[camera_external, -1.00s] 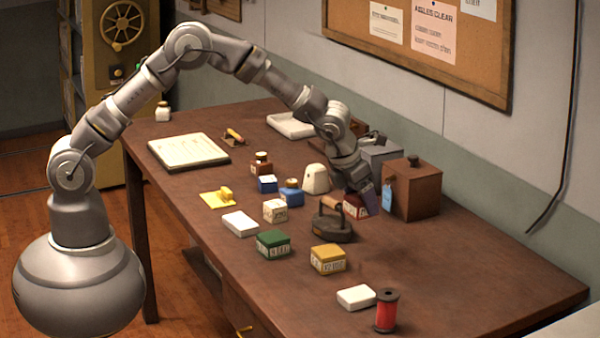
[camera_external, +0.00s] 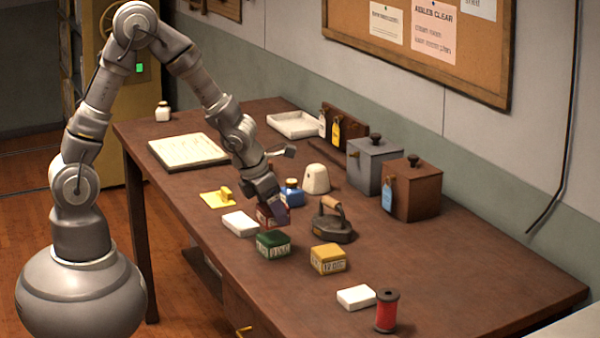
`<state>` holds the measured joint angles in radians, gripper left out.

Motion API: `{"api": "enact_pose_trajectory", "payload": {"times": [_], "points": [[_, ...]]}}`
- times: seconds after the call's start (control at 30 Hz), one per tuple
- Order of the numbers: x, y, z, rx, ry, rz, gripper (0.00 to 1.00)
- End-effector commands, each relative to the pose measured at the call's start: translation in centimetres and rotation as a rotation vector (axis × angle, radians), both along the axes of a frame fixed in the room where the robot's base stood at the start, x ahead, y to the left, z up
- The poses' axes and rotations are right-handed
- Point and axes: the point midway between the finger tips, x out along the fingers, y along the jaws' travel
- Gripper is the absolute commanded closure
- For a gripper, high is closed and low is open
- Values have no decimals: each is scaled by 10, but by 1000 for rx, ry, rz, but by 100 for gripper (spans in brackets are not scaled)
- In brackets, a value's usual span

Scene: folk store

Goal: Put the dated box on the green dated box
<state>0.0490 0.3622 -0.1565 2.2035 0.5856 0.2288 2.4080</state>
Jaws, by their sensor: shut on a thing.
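My gripper (camera_external: 270,210) is shut on a dark red box (camera_external: 263,215) with a pale label, partly covered by the fingers. It holds the box just behind and above the green dated box (camera_external: 273,245). The green box stands on the table with a white label on its front. I cannot tell the exact gap between the two boxes. A yellow dated box (camera_external: 328,259) stands to the right of the green one.
A white box (camera_external: 239,223) lies left of the green box, and a flat iron (camera_external: 333,225) stands to its right. A blue bottle (camera_external: 291,193) is close behind my gripper. A red spool (camera_external: 386,311) and white block (camera_external: 356,297) stand front right.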

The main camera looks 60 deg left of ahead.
Motion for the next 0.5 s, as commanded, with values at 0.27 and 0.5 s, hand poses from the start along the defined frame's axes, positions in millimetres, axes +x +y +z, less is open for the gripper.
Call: {"api": "enact_pose_trajectory", "payload": {"times": [0.27,0.5], "points": [[0,0,-32,0,0,-1,64],[0,0,-33,0,0,-1,64]]}}
